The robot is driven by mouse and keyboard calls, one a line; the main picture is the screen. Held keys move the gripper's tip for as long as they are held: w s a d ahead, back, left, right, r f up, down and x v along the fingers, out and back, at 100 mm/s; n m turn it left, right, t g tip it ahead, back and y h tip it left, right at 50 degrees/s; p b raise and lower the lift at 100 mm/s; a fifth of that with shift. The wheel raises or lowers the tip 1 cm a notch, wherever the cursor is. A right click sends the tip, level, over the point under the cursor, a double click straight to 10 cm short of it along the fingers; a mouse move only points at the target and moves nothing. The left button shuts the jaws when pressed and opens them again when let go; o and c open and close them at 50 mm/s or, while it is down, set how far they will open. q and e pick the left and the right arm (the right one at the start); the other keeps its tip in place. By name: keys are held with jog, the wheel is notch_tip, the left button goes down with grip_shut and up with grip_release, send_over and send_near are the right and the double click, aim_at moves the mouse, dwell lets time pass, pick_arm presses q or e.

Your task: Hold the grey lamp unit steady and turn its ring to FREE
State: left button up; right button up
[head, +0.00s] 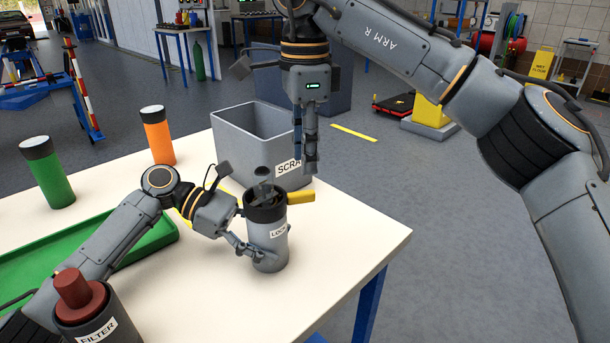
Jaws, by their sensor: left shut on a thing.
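The grey lamp unit (268,253) stands upright near the right part of the white table. A dark ring (264,209) sits round its top, and a yellow lever (301,197) sticks out to the right. A white label on its side shows letters like "LOC", partly hidden by a finger. My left gripper (262,243) is shut on the lamp unit's body from the left, below the ring. My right gripper (310,168) points down above and to the right of the unit, apart from it. Its fingers overlap in this view, so its opening is unclear.
A grey scrap bin (232,140) stands just behind the unit. A green tray (150,240) lies to the left. A green canister (50,175), an orange canister (158,137) and a filter can (88,318) stand on the table. The front right tabletop is clear.

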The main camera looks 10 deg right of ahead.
jog(key=shift+r, duration=2.8)
pick_arm(q)
jog(key=o, duration=1.5)
jog(key=shift+c, duration=0.2)
jog(key=shift+w+a, duration=0.1)
